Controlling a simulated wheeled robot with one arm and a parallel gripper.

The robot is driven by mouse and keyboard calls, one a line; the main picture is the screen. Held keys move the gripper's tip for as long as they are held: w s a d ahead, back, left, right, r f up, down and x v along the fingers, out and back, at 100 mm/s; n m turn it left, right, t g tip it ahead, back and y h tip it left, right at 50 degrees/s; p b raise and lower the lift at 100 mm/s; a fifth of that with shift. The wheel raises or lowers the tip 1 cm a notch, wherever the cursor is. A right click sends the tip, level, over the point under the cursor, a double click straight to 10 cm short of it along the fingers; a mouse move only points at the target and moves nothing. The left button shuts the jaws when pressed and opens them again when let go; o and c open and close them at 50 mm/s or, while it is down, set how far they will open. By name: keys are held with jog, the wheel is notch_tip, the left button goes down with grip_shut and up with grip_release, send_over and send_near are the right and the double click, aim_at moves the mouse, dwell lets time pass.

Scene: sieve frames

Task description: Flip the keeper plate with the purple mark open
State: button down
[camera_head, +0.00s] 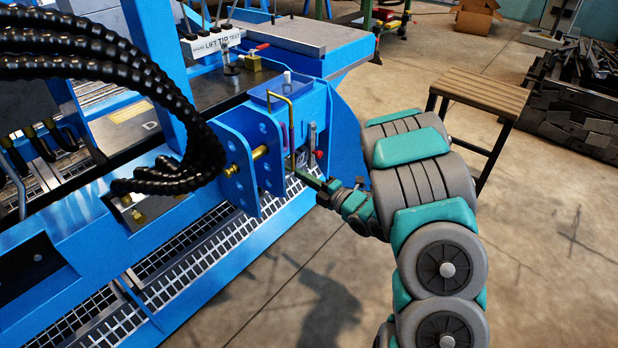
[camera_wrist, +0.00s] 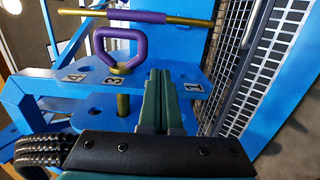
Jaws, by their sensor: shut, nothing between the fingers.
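In the wrist view a brass bar with a purple middle section (camera_wrist: 137,16) runs across the top. Below it a purple ring handle (camera_wrist: 121,47) tops a brass pin standing in a blue bracket (camera_wrist: 90,75). I cannot tell which part is the keeper plate; the purple marks show on the bar and the ring handle. My gripper (camera_wrist: 159,78) is shut and empty, its tips in front of the bracket, just right of the ring handle; contact cannot be told. In the head view my gripper (camera_head: 300,174) is low beside the blue bracket (camera_head: 247,165), near an upright brass rod (camera_head: 291,118).
Black ribbed hoses (camera_head: 110,65) arch over the blue machine at left. Metal grating (camera_head: 180,270) runs along its lower edge. A wooden-topped stool (camera_head: 480,95) stands right of my arm. Open floor (camera_head: 545,240) lies at the right.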

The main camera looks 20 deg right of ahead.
aim_at(292, 162)
jog(key=w, duration=0.2)
jog(key=w+a, duration=0.1)
jog(key=w, duration=0.4)
jog(key=shift+a+p, duration=0.25)
jog(key=shift+p, duration=0.05)
jog(key=shift+w+d, duration=0.5)
